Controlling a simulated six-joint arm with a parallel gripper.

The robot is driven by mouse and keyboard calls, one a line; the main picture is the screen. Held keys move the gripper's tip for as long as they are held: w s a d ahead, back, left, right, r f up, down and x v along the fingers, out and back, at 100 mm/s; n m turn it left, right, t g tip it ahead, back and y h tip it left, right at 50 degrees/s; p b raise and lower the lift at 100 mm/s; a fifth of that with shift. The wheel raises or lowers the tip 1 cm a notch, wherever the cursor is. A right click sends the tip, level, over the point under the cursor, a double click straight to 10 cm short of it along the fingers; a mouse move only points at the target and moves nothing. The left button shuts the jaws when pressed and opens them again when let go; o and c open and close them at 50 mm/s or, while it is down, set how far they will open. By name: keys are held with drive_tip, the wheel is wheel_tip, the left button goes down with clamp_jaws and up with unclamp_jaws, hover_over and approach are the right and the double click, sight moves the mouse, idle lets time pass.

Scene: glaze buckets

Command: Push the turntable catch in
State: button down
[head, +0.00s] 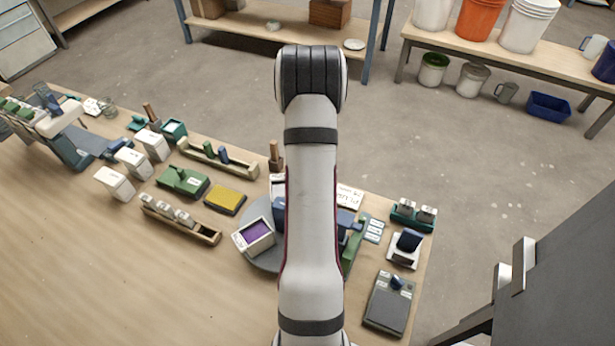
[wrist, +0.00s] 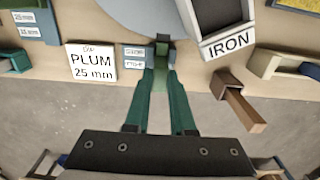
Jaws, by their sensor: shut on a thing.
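The grey turntable (wrist: 130,14) shows at the top of the wrist view; in the head view its disc (head: 256,262) is partly hidden behind my arm. The catch (wrist: 162,52) is a small green piece in a blue-grey guide at the turntable's near edge. My gripper (wrist: 160,76) has its green fingers closed on the catch's end, in line with the guide. How deep the catch sits in the guide is hard to tell. In the head view my arm hides the gripper and catch.
A bucket labelled IRON (wrist: 228,42) stands on the turntable, close right of the catch. A brown wooden post (wrist: 238,98) rises right of my fingers. A card reading PLUM 25 mm (wrist: 91,62) stands left. A purple-filled bucket (head: 257,231) sits on the turntable.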

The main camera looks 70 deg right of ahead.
drive_tip(key=shift+a, duration=0.9)
drive_tip(key=c, duration=0.8)
unclamp_jaws()
drive_tip(key=shift+c, duration=0.2)
wheel_tip(320, 180, up, 7)
